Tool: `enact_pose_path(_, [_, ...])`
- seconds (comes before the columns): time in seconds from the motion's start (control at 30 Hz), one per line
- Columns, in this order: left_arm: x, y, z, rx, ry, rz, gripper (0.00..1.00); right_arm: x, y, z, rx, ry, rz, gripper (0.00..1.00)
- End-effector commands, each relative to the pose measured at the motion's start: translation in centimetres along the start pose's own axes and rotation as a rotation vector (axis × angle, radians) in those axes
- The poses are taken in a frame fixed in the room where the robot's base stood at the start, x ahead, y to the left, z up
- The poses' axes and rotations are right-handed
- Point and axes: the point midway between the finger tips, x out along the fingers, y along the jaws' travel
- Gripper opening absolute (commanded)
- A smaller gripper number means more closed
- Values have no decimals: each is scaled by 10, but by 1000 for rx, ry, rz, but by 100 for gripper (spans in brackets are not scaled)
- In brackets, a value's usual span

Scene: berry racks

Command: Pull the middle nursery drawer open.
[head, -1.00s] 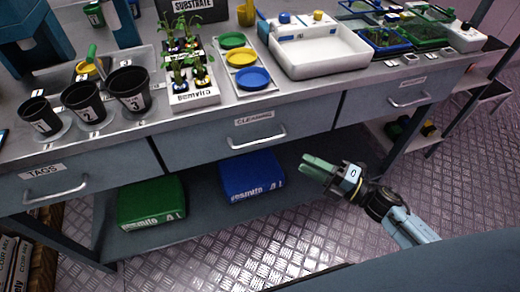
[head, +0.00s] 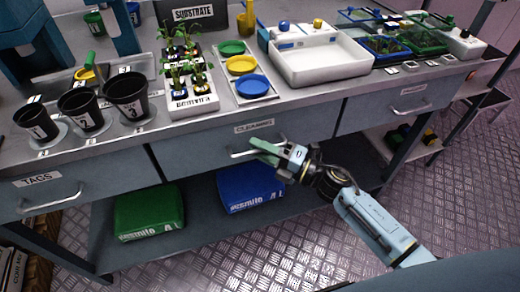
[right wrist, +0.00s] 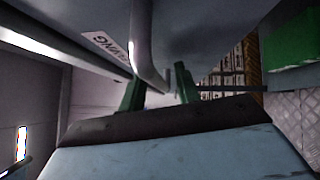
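The middle drawer (head: 205,150) has a grey front with a CLEANING label (head: 253,126) and looks flush with the bench. Its silver bar handle (head: 238,155) is partly covered by my right gripper (head: 264,148), which is at the handle's right part. In the right wrist view the two green fingers of this gripper (right wrist: 159,88) stand apart, with the handle (right wrist: 143,50) running between them. A gap shows between the fingers and the bar, so it is not clamped. My left gripper is in neither view.
The TAGS drawer (head: 45,190) is on the left and another drawer (head: 405,105) on the right, both closed. A green box (head: 149,212) and a blue box (head: 250,186) lie on the shelf below. Pots, seedlings and a white basin (head: 320,63) stand on the bench top.

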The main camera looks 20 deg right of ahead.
Motion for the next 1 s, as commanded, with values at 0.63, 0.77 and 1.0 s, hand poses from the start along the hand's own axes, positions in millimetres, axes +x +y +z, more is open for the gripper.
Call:
enact_pose_path(0.63, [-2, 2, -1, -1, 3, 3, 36, 2, 0, 0, 1, 0, 0, 0])
enact_pose_path(0.77, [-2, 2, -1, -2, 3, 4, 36, 2, 0, 0, 1, 0, -1, 0])
enact_pose_path(1.0, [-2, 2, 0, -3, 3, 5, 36, 2, 1, -7, 3, 10, 0, 0])
